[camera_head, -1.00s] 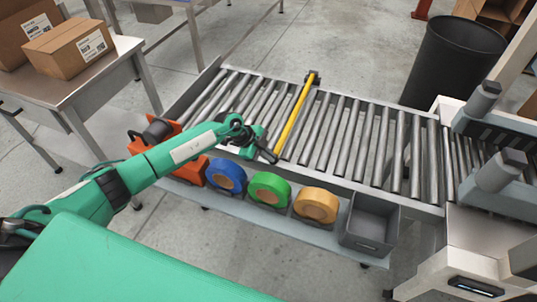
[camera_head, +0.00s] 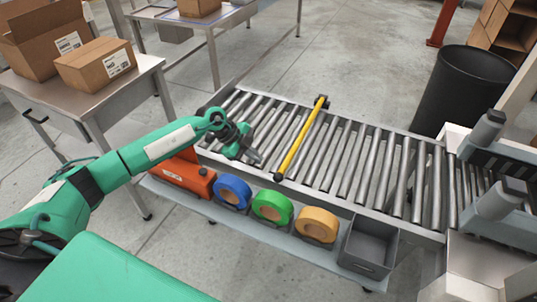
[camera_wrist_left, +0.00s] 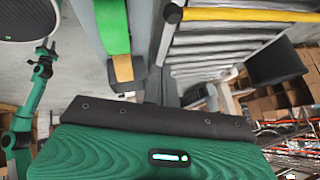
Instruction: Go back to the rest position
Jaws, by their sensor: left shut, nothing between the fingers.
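My left gripper (camera_head: 254,157) shows in the head view above the left part of the roller conveyor (camera_head: 352,167). It is shut, with nothing in its fingers. The yellow bar (camera_head: 302,139) lies across the rollers just right of the gripper, with a gap between them. My left arm reaches in from the left, over the side of the conveyor. The left wrist view shows the green housing of my own wrist, with the yellow bar (camera_wrist_left: 250,15) beyond it. My right gripper does not show in the head view.
An orange case (camera_head: 182,178), blue (camera_head: 233,191), green (camera_head: 273,206) and orange (camera_head: 316,225) tape rolls and a grey bin (camera_head: 368,246) line the near shelf. Cartons (camera_head: 95,64) stand on a table (camera_head: 118,98) at left. A black barrel (camera_head: 462,90) stands behind the conveyor.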

